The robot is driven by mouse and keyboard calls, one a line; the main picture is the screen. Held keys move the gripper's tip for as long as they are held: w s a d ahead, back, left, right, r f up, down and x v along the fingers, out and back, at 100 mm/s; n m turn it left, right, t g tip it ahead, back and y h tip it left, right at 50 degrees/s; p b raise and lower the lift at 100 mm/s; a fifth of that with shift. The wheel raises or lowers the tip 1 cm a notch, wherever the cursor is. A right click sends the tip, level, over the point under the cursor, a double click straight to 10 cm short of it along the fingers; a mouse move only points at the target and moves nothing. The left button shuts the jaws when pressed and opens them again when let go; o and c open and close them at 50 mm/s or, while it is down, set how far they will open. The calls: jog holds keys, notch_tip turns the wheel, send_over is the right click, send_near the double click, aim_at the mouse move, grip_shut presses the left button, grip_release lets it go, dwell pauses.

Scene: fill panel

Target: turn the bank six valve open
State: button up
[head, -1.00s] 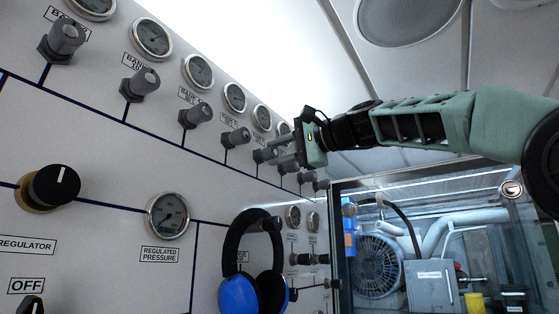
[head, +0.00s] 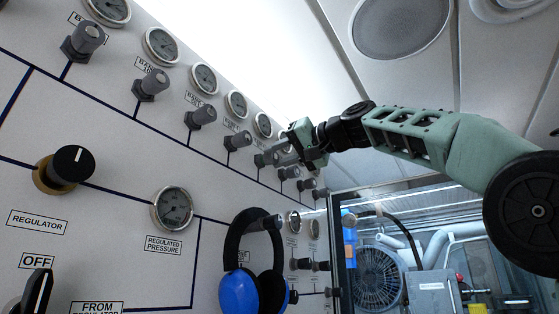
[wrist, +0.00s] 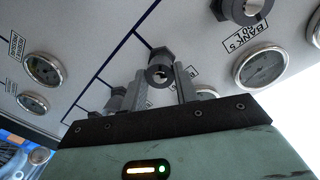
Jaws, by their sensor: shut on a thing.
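The bank six valve is a grey knob (wrist: 160,70) on a dark hexagonal base, beside the valve labelled bank 5 in the wrist view. My gripper (wrist: 162,84) has one finger on each side of this knob and is shut on it. The label beside it is partly hidden by a finger. In the head view my gripper (head: 277,156) is at the far part of the upper valve row, where its fingers partly cover the knob. The exact angle of the knob is hard to tell.
The bank 5 valve (wrist: 243,8) and its gauge (wrist: 262,68) are close by. Other valves, such as this grey one (head: 201,117), line the panel (head: 120,190). Blue headphones (head: 240,290) hang lower down. A window (head: 430,210) with a fan (head: 378,275) behind it is at right.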

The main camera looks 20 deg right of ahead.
jog(key=n+b, duration=0.1)
jog(key=n, duration=0.4)
jog(key=shift+f, duration=0.15)
jog(key=shift+b, duration=0.3)
jog(key=shift+a, duration=0.1)
jog(key=o, duration=1)
jog(key=shift+c, duration=0.2)
jog(key=shift+s, duration=0.1)
jog(key=b+v, duration=0.5)
jog(key=v, duration=1.2)
jog(key=shift+s, duration=0.2)
jog(key=shift+f, duration=0.1)
